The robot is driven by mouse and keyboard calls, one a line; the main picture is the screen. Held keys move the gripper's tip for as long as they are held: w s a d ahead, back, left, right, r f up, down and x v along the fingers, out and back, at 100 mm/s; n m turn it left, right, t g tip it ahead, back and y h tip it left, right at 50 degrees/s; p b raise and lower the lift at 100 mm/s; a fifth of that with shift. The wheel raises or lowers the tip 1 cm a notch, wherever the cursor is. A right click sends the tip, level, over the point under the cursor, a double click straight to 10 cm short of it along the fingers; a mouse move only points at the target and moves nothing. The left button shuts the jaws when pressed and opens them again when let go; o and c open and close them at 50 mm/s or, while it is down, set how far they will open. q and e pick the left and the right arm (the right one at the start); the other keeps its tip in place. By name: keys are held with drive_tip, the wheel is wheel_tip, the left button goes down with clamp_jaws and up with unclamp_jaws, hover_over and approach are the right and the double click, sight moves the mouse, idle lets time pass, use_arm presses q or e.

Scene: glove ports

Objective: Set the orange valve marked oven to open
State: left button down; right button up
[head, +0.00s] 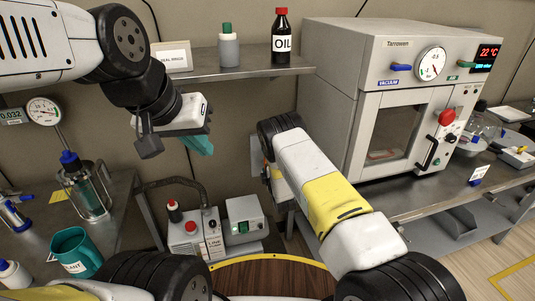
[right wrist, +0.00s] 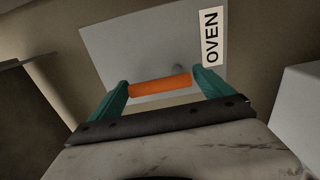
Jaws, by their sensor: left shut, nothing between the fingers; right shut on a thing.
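The orange valve handle (right wrist: 160,86) shows in the right wrist view, in front of a grey plate (right wrist: 140,45). A white label reading OVEN (right wrist: 212,38) is on the plate. The handle lies nearly level in that picture, across the direction of the label's lettering. My right gripper (right wrist: 162,88) has its teal fingers at the two ends of the handle and is shut on it. In the head view my right arm mostly hides the valve. My left gripper (head: 200,145) is shut and empty, in the air below the wall shelf.
The grey oven (head: 400,100) stands on a bench at the right. A shelf (head: 235,68) holds an OIL bottle (head: 281,40). A pump (head: 193,233) sits low in the middle. A teal mug (head: 75,250) and a glass vessel (head: 85,190) stand on the left bench.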

drive_tip(key=o, duration=1.8)
drive_tip(key=v, duration=0.7)
drive_tip(key=shift+s, duration=0.4)
drive_tip(key=shift+w+r, duration=0.1)
